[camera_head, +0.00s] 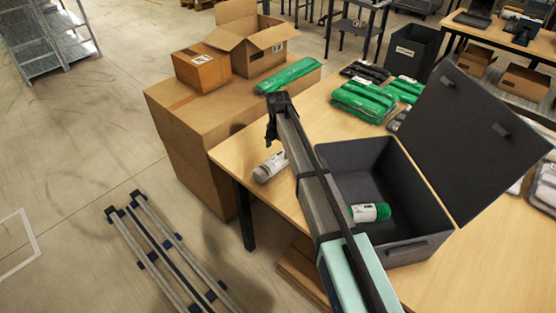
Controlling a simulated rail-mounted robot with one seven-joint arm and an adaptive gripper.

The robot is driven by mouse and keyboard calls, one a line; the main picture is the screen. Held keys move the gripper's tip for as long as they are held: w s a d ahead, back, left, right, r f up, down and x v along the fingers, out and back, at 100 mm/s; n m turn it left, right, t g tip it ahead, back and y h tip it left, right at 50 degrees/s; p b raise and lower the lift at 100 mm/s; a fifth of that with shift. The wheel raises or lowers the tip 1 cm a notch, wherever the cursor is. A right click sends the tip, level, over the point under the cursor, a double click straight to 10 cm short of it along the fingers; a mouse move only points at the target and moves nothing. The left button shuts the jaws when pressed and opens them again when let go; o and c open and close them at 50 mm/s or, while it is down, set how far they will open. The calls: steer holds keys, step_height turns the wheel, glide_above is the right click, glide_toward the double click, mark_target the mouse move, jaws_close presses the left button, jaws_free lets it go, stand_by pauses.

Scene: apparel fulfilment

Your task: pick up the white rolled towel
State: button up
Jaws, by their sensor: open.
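A white rolled towel (270,167) with a grey band lies near the left edge of the wooden table (320,100), just left of my arm. My gripper (271,131) is the dark end of the arm, above and beyond the towel in the picture. It is open, small in view, and apart from the towel. Its fingers are hard to make out. A green roll with a white label (368,212) lies inside the open dark grey box (424,192), right of my arm.
The box's lid (470,135) stands open to the right. Green packs (362,102) and dark packs (365,72) lie at the back of the table. Cardboard boxes (205,125) stand left of it, with a green pack (288,76) on top. My arm crosses over the box's left side.

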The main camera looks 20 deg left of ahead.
mark_target(278, 156)
steer(key=shift+s+f+p, duration=0.2)
steer(key=shift+f+p, duration=1.05)
steer(key=shift+f, duration=1.65)
steer(key=c, duration=1.3)
